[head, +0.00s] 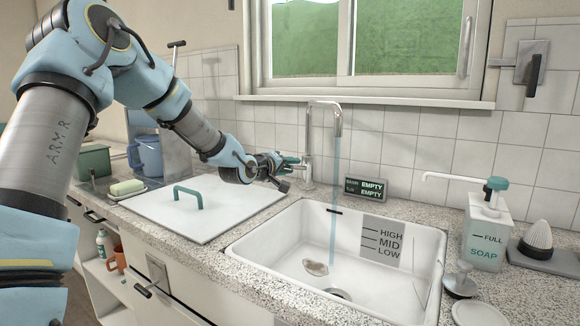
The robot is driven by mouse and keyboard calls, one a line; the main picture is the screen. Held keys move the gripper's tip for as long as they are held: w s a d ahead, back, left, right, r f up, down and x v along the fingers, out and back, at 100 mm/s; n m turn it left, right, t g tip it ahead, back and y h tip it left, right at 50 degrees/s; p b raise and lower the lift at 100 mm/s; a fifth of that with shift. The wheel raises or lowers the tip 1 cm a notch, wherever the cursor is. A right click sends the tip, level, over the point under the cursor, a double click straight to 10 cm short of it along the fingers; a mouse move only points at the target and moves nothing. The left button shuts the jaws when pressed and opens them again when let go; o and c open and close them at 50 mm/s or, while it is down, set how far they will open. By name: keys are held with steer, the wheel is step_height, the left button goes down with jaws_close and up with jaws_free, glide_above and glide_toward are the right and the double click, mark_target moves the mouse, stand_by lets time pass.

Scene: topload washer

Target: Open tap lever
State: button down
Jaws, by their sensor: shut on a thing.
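The tap (309,140) rises behind the white sink (290,240), with its spout arching over the basin. A pale blue stream of water (336,190) falls from the spout into the sink. The teal tap lever (291,160) is on the left side of the tap. My gripper (281,168) reaches in from the left and is shut on the lever. Its fingers partly hide the lever, so its exact angle is hard to tell.
A white lid with a teal handle (189,197) lies left of the sink, under my arm. A small display reading EMPTY (364,187) stands behind the sink. A soap dispenser (484,235) and brush (538,237) stand to the right. The window is above.

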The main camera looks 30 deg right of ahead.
steer(key=c, duration=0.8)
jaws_free()
steer(key=shift+c, duration=0.2)
steer(key=b+v, duration=0.1)
steer(key=v, duration=0.9)
steer(key=shift+s+a, duration=0.2)
steer(key=shift+a, duration=0.15)
